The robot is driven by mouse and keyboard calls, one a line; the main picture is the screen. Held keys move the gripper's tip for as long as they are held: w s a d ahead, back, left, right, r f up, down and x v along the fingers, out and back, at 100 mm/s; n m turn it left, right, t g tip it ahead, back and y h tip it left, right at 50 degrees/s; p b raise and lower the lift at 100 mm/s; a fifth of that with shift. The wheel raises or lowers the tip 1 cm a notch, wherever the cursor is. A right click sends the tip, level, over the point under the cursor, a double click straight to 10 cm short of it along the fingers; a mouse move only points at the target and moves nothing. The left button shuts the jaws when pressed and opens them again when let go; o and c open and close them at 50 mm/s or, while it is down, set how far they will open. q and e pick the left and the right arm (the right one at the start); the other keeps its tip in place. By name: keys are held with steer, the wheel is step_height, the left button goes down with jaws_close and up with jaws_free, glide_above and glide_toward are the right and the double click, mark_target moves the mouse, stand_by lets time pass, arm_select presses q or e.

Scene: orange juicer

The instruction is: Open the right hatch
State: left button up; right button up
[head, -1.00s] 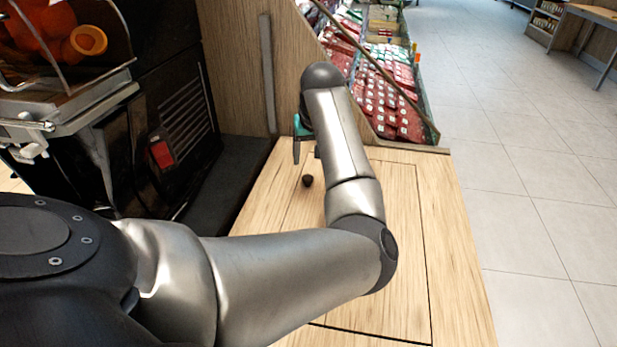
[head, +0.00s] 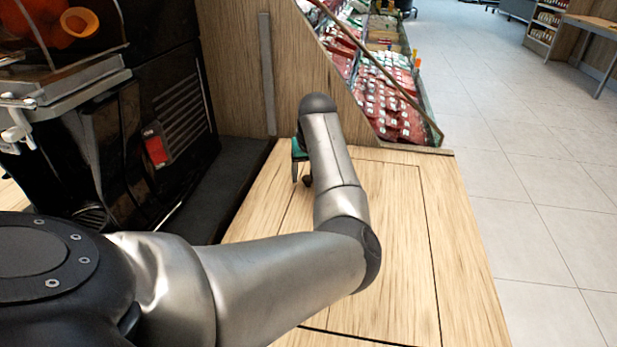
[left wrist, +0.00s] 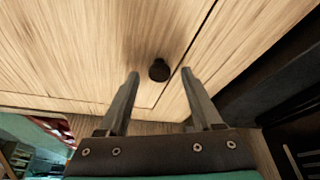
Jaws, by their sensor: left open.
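The right hatch (head: 400,230) is a wooden panel set flush in the wooden counter top, outlined by a dark seam; it looks closed. Its small dark round knob (head: 307,181) sits near the panel's left far corner. My left gripper (head: 300,176) points down at the knob, partly hidden by my own arm. In the left wrist view the open fingers of my left gripper (left wrist: 160,74) stand on either side of the knob (left wrist: 159,70), which lies just past their tips. I cannot tell whether either finger touches it. My right gripper is not in view.
A black juicer machine (head: 180,110) with an orange part stands at the left. A wooden side panel (head: 235,70) rises behind the counter. A bin of red packets (head: 395,110) stands beyond it. Tiled floor (head: 540,200) is open at the right.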

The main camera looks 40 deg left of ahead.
arm_select(q)
steer(key=shift+f, duration=0.15)
jaws_close()
stand_by(0.6)
stand_by(0.9)
